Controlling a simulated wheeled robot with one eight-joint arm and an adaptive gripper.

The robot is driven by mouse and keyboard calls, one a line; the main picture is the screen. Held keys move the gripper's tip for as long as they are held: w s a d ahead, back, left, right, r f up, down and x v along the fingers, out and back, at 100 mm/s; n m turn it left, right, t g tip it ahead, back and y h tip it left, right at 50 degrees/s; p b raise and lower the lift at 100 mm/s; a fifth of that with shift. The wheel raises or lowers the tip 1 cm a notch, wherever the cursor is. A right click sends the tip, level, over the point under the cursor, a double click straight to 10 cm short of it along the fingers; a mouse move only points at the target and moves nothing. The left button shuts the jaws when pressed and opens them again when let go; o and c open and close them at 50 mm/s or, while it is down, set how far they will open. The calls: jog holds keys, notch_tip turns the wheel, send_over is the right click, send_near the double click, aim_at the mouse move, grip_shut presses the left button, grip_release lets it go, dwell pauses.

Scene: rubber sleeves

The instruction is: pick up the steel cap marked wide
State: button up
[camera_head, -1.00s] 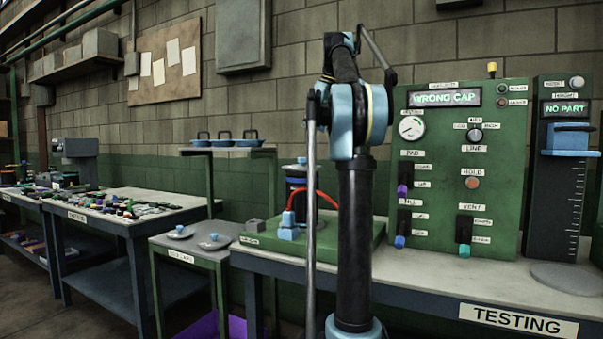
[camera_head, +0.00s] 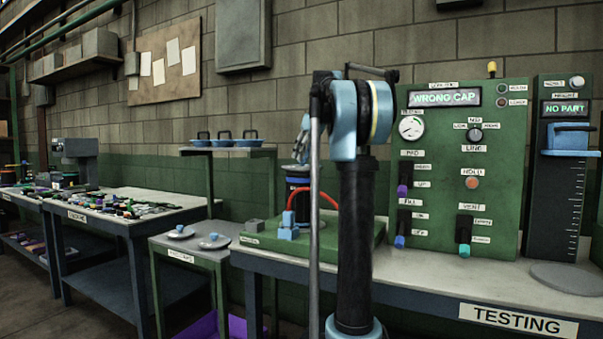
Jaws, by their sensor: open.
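I cannot read a "wide" mark on either. A dark cylinder (camera_head: 297,187) with a blue band stands on the green test base (camera_head: 335,242), with a pale cap-like disc (camera_head: 296,167) on top. My gripper (camera_head: 301,157) is open just above that disc, partly hidden behind my arm. I cannot tell whether its fingers touch the disc.
The green panel (camera_head: 455,130) reads "WRONG CAP"; the gauge stand (camera_head: 567,150) reads "NO PART". Blue blocks (camera_head: 288,228) and a red hose (camera_head: 325,193) are near the cylinder. A raised shelf (camera_head: 228,151) holds blue pans. A cluttered table (camera_head: 125,219) is at left.

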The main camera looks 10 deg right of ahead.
jog(key=shift+x, duration=1.05)
grip_shut()
jog(key=shift+r, duration=0.1)
